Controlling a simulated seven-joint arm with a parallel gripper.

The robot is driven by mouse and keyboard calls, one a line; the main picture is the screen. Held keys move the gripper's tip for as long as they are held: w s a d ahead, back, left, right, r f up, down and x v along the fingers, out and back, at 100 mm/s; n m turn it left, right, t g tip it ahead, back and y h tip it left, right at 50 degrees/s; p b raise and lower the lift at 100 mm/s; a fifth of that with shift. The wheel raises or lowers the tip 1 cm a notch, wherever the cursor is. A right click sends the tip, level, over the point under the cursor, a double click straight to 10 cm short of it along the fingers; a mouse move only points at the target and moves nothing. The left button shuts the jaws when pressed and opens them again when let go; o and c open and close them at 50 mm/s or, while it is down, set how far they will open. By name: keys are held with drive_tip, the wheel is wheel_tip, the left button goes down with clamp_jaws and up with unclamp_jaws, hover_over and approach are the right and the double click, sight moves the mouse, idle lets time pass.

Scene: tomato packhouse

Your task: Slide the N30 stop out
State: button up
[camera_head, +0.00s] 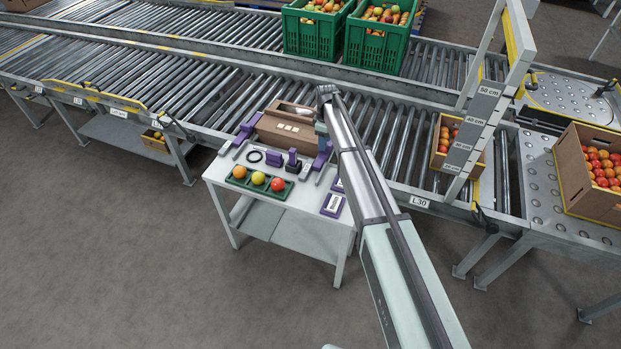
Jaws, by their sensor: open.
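I cannot make out a label reading N30, so I cannot tell which part is the N30 stop. A small plate (119,113) on the left conveyor's side is too small to read for sure; a black-handled lever (161,118) stands to its right. A plate marked L30 (420,201) is on the near conveyor side, with another black-handled lever (481,215) to its right. My gripper (321,143) is open, pointing down over the back right of the small white table, by a purple part (322,157). Its fingertips are mostly hidden, and it is far from both levers.
Green crates (315,37) stand on the far rollers. A tomato carton (438,158) sits beside the height gauge (478,115). The floor in front is clear.

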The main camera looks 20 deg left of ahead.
drive_tip(key=shift+r, duration=0.35)
wheel_tip(320, 180, up, 7)
idle(0.9)
drive_tip(key=shift+f, duration=0.1)
drive_tip(key=s+d+f+m, duration=0.4)
drive_tip(key=s+d, duration=0.2)
drive_tip(key=d, duration=0.6)
drive_tip(key=s+d+f+m, duration=0.35)
drive_tip(key=s+d, duration=0.25)
drive_tip(key=d, duration=0.6)
drive_tip(key=s+d+f+m, duration=0.3)
drive_tip(key=s+d+m, duration=0.25)
drive_tip(key=d, duration=0.75)
drive_tip(key=s+d+f+m, duration=0.2)
drive_tip(key=s+d+m, duration=0.3)
drive_tip(key=s+d, duration=0.55)
drive_tip(key=s+f+g, duration=0.2)
drive_tip(key=s+f, duration=0.4)
drive_tip(key=s, duration=0.4)
drive_tip(key=s+a+f+g, duration=0.1)
drive_tip(key=s+f+g, duration=0.1)
drive_tip(key=s+f, duration=0.5)
drive_tip(key=s+f+g, duration=0.2)
drive_tip(key=s+f, duration=0.5)
drive_tip(key=s, duration=0.6)
drive_tip(key=shift+s+a+f+g, duration=0.15)
drive_tip(key=shift+s+f+g, duration=0.1)
drive_tip(key=shift+s+g, duration=0.15)
